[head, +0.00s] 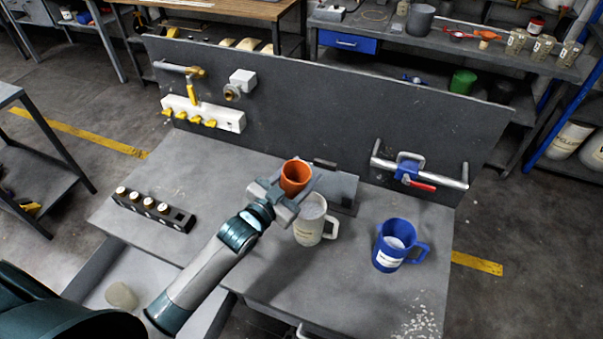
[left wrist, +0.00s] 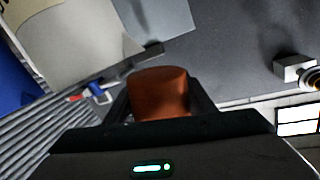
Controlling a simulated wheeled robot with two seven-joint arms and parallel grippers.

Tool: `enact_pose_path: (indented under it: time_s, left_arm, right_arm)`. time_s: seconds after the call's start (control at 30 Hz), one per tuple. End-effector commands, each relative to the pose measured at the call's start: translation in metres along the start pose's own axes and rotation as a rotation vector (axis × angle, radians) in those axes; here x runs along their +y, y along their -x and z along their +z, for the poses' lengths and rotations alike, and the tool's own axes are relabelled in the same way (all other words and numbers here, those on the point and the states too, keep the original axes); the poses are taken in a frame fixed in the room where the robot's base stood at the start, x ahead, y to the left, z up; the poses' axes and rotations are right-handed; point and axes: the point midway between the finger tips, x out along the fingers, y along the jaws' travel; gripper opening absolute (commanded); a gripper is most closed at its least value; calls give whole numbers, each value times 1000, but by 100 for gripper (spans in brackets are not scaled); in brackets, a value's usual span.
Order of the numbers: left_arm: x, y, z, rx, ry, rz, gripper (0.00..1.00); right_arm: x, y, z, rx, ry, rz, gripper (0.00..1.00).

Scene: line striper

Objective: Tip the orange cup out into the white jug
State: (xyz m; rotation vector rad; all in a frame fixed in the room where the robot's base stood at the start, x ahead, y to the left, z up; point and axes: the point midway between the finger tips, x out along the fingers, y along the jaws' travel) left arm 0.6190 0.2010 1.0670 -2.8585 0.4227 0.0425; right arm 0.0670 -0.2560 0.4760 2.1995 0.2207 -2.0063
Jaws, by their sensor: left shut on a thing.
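The orange cup (head: 296,177) is held between the fingers of my left gripper (head: 290,186), above the workbench. In the head view the cup looks roughly upright, with its open mouth facing up; its contents cannot be made out. The cup also shows in the left wrist view (left wrist: 159,92) between the two dark fingers. The white jug (head: 311,229) stands on the bench just below and right of the cup in the head view, its handle to the right. Pale contents show inside the jug. In the left wrist view the jug (left wrist: 85,35) fills the upper left. My right gripper is not in view.
A dark block with several capped vials (head: 152,211) lies at the left. White specks lie at the front right.

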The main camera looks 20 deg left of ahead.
Motion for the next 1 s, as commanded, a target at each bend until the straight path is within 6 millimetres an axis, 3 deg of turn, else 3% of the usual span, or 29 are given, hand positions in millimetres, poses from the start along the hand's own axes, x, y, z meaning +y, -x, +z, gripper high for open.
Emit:
enact_pose_path:
  time_s: [0.5, 1.0]
  left_arm:
    - [-7, 2, -28, 17, 231, 11, 18]
    - [-8, 2, -29, 18, 242, 12, 18]
  right_arm:
    - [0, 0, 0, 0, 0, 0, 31]
    - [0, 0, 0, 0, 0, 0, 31]
